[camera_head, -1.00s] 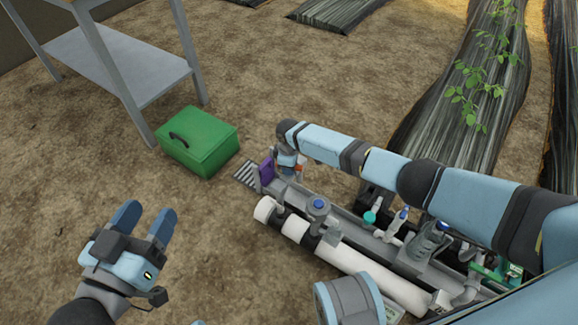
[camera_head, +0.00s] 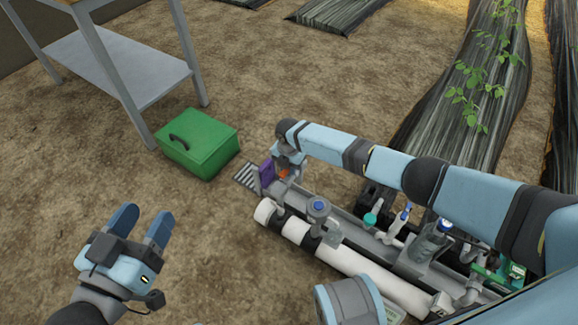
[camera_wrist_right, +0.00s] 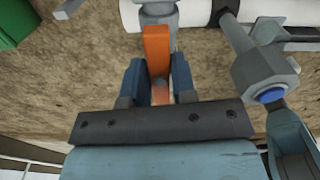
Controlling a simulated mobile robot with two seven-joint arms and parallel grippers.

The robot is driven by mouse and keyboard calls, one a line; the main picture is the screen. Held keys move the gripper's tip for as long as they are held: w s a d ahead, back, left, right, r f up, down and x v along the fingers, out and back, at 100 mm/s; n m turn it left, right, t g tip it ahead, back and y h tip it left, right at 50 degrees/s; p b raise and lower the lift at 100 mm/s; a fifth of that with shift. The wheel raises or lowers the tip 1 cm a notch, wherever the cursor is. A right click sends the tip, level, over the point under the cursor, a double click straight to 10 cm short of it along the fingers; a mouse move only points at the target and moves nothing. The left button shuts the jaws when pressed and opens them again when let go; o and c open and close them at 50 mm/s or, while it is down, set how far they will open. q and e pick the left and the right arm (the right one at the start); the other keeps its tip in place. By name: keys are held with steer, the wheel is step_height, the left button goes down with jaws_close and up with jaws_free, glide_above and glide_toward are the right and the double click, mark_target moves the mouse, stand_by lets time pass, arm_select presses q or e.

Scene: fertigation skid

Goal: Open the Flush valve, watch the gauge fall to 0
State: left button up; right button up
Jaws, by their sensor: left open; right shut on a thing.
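The orange valve handle (camera_wrist_right: 157,48) stands in the right wrist view below a grey fitting on the white pipe; in the head view a bit of orange (camera_head: 284,172) shows under my right wrist. I take it for the Flush valve, but no label is readable. My right gripper (camera_wrist_right: 158,80) is shut on this handle, one blue finger on each side. In the head view the right arm reaches along the skid to its far left end and hides part of it. My left gripper (camera_head: 142,224) is open and empty above bare soil. No gauge reading can be made out.
The skid's white pipe (camera_head: 345,267) carries a blue-capped fitting (camera_head: 318,205). A purple plate (camera_head: 266,172) stands beside my right wrist. A green box (camera_head: 197,143) and a metal table (camera_head: 116,66) stand at the upper left. Bare soil lies around my left gripper.

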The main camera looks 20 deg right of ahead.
arm_select(q)
steer(key=f, duration=0.1)
steer(key=d+f, duration=0.1)
steer(key=f, duration=0.1)
steer(key=shift+w+f, duration=0.15)
steer(key=shift+f, duration=0.05)
arm_select(e)
steer(key=shift+f, duration=0.95)
steer(key=o, duration=0.9)
steer(key=shift+o, duration=0.2)
steer(key=shift+r, duration=0.25)
step_height(320, 180, up, 9)
steer(key=p, duration=0.8)
steer(key=shift+r+p, duration=0.8)
steer(key=shift+p, duration=0.15)
arm_select(q)
step_height(320, 180, up, 9)
steer(key=s+n+t, duration=0.1)
steer(key=n, duration=0.1)
steer(key=shift+a, duration=0.3)
arm_select(e)
steer(key=shift+f, duration=0.1)
